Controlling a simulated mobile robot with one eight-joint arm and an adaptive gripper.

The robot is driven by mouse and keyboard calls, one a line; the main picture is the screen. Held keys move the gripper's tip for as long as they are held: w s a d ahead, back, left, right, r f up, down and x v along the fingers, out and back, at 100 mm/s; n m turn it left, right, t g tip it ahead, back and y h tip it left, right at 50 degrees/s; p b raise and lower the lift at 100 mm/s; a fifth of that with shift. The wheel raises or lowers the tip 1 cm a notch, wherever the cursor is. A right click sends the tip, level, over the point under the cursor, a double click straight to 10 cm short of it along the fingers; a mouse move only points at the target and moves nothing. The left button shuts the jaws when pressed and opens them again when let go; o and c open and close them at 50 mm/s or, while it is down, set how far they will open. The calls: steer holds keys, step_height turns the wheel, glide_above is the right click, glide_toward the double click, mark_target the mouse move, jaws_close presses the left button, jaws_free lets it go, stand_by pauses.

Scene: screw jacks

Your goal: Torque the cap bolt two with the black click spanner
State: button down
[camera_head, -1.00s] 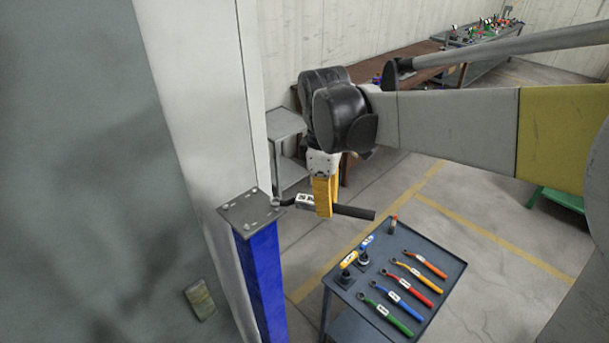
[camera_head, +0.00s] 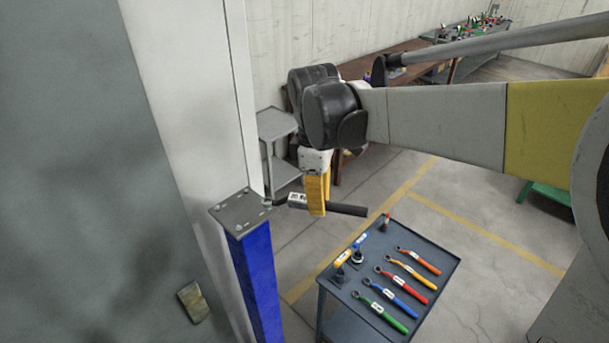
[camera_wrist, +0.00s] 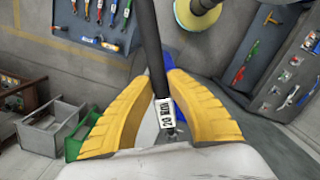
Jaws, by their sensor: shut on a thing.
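My gripper (camera_head: 317,213) has yellow fingers and is shut on the black click spanner (camera_head: 347,210). The spanner lies about level, its handle to the right and its white label (camera_head: 298,200) to the left of the fingers. In the wrist view the spanner (camera_wrist: 150,45) runs between the fingers, with a label (camera_wrist: 166,112) that seems to read 20 Nm. The blue post (camera_head: 256,280) carries a grey cap plate (camera_head: 236,211) with several small bolts. The spanner's head end is at the plate's right corner by a bolt (camera_head: 267,204); whether it seats on it is unclear. I cannot tell which bolt is two.
A dark tool trolley (camera_head: 440,265) right of the post holds several coloured spanners, such as a green one (camera_head: 386,309). A white wall or column (camera_head: 190,110) stands close behind the post. A grey cart (camera_head: 277,125) and a brown bench (camera_head: 375,75) are farther back.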

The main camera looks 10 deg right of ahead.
steer(key=shift+f+b, duration=0.65)
steer(key=shift+f, duration=0.15)
stand_by(0.5)
steer(key=s+a+m, duration=0.6)
steer(key=a+m, duration=0.1)
steer(key=m, duration=0.3)
steer(key=shift+s+a+y, duration=0.15)
steer(key=shift+a+y, duration=0.15)
steer(key=shift+a, duration=0.1)
stand_by(0.9)
